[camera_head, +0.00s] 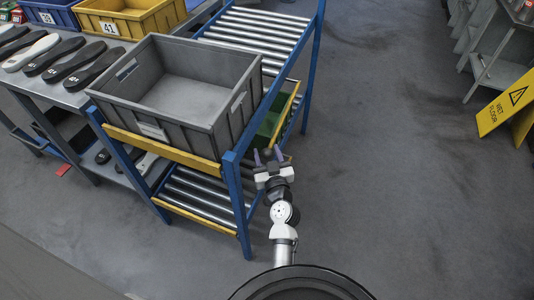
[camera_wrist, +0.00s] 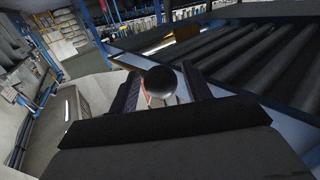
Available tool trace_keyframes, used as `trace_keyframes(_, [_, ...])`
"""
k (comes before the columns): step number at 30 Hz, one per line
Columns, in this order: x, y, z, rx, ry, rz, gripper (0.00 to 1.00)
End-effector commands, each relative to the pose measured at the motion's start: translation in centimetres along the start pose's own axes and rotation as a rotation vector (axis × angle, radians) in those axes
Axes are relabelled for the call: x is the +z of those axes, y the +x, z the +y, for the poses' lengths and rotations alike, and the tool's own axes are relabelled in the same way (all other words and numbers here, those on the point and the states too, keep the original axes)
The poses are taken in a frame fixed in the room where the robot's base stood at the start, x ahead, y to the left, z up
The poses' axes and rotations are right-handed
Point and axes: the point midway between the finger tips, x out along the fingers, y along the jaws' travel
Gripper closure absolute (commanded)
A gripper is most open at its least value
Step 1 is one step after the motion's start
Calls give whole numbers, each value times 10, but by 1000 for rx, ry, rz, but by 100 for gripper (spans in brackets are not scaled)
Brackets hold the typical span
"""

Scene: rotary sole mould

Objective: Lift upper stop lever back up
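My gripper (camera_head: 268,157) is beside the right side of the blue roller rack, below the rim of the grey crate. Its two dark fingers stand apart. A dark round knob, seemingly the end of the upper stop lever (camera_head: 268,153), shows between them. In the wrist view the knob (camera_wrist: 160,81) sits between the fingertips of my gripper (camera_wrist: 161,88), very near both; whether either finger touches it I cannot tell. The lever's arm is mostly hidden behind the knob and fingers, so its angle is unclear.
The grey crate (camera_head: 155,109) stands on the rack's upper level, with bare rollers (camera_head: 262,28) behind it. A blue post (camera_head: 236,200) stands close left of my arm. A green box (camera_head: 268,122) is behind the gripper.

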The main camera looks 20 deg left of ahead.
Motion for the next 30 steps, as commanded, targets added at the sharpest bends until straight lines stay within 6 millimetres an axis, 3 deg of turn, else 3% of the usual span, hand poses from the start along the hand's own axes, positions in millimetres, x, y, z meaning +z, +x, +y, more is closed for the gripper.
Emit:
trace_keyframes(1, [0,0,-1,-2,0,0,59])
trace_keyframes(10, [0,1,-3,-8,1,-1,99])
trace_keyframes(17, [-11,0,-5,-13,10,-15,100])
trace_keyframes(30, [-59,-2,-6,-19,62,-88,100])
